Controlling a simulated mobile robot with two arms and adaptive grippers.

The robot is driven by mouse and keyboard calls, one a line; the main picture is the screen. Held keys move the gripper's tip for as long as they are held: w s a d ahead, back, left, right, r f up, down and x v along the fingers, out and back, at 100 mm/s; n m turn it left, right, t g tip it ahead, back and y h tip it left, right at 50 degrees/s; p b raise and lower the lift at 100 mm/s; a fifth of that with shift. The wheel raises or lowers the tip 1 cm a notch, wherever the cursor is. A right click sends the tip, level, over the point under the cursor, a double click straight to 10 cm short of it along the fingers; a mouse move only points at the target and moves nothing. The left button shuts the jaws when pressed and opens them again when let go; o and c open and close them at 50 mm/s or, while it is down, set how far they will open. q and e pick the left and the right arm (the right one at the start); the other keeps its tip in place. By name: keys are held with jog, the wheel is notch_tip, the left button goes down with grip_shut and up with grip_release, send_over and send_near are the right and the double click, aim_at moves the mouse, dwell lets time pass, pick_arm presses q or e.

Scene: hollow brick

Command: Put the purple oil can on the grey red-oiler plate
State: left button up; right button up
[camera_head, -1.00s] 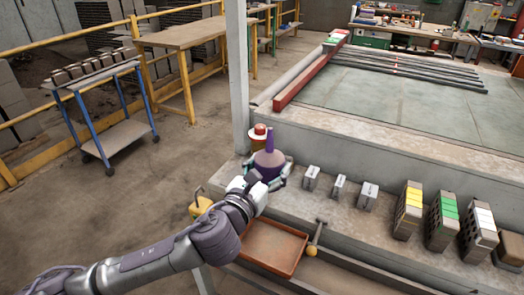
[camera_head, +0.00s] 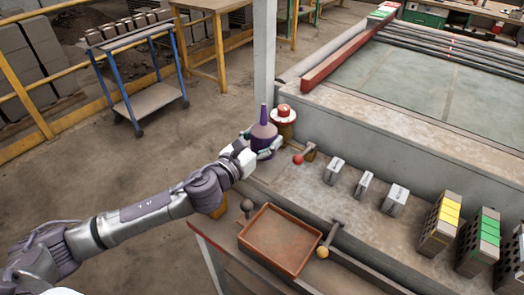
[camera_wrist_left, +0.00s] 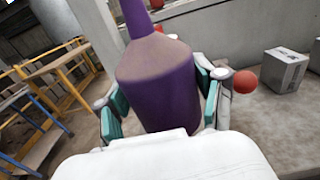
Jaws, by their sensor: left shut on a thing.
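The purple oil can (camera_head: 263,133) has a tall thin spout and is upright in my left gripper (camera_head: 262,148). The fingers are shut around its body; the left wrist view shows the can (camera_wrist_left: 158,85) between the teal finger pads. It is near the back-left end of the concrete ledge, just in front of a red-topped can (camera_head: 283,118). Whether its base touches the ledge is hidden by the gripper. I cannot make out the grey red-oiler plate. My right gripper is not in view.
A red ball-topped thing (camera_head: 299,159) stands close right of the gripper. Small grey blocks (camera_head: 334,170) and hollow bricks with coloured tops (camera_head: 440,223) line the ledge. A rust-red tray (camera_head: 281,240) and a ball-handled tool (camera_head: 328,240) lie in front. A post (camera_head: 264,55) rises behind.

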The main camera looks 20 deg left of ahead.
pick_arm(q)
jog(key=shift+a+f, duration=0.2)
jog(key=shift+f, duration=0.05)
jog(key=shift+w+f+b, duration=0.1)
jog(key=shift+f+b, duration=0.4)
jog(key=shift+f, duration=1.3)
jog(key=shift+f, duration=0.2)
jog(key=o, duration=1.1)
jog(key=shift+r, duration=0.15)
jog(key=b+v, duration=0.1)
jog(key=v, duration=0.6)
jog(key=shift+s+r, duration=0.1)
jog(key=shift+s, duration=0.2)
